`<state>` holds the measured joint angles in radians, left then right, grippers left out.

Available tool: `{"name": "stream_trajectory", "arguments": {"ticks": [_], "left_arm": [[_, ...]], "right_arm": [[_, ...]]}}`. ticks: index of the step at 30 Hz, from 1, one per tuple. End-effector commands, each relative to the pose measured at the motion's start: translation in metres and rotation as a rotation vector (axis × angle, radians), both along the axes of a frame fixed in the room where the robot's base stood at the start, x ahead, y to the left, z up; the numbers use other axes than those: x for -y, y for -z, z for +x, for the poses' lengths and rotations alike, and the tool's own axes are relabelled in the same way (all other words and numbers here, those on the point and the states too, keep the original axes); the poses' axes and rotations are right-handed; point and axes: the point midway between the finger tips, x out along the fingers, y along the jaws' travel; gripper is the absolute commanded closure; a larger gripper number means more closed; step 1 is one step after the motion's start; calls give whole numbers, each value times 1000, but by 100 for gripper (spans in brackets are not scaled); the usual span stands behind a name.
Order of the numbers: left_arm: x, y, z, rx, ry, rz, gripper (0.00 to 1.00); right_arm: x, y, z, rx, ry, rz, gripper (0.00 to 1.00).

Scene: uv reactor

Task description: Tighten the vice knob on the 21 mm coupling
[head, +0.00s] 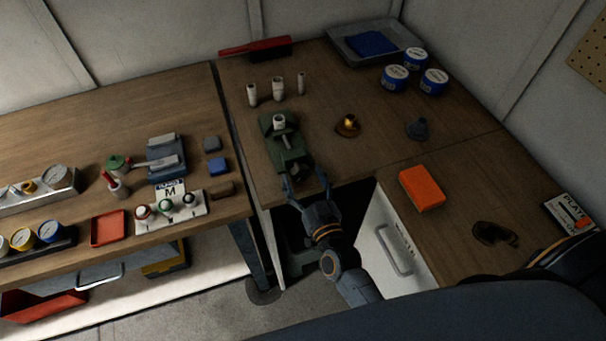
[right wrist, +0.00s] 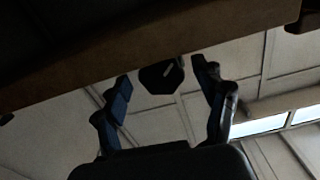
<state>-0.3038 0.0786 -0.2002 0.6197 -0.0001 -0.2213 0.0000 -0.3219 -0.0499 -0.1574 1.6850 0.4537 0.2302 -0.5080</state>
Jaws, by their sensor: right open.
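The green vice (head: 283,146) stands at the front edge of the back table. A white coupling (head: 279,122) sits upright at its jaws. My right gripper (head: 307,180) is at the vice's front end by the table edge, with its fingers spread. In the right wrist view, the gripper (right wrist: 166,92) is open, and a dark faceted knob (right wrist: 161,77) shows between and slightly beyond its fingertips. Gaps show between the knob and both fingers. The knob is hard to make out in the head view. My left gripper is not in view.
Several white fittings (head: 278,88) stand behind the vice. A brass part (head: 348,125) and a grey cone-like part (head: 418,129) are to its right. An orange block (head: 421,188) lies on the right counter. In the right wrist view, a brown table edge (right wrist: 150,50) crosses above the fingers.

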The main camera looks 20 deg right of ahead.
Motion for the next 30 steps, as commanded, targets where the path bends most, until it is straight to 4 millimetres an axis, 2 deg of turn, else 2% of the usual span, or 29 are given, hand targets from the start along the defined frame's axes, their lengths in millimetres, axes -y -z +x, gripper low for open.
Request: {"name": "stream_trajectory", "arguments": {"ticks": [3,11,19,23,30], "left_arm": [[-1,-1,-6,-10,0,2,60],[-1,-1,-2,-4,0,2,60],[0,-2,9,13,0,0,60],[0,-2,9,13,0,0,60],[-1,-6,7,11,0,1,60]], "right_arm": [[0,0,5,-1,0,0,29],[0,0,6,-1,0,0,29],[0,0,5,-1,0,0,83],[0,0,5,0,0,12,83],[-1,-1,6,-6,-1,185,83]]}}
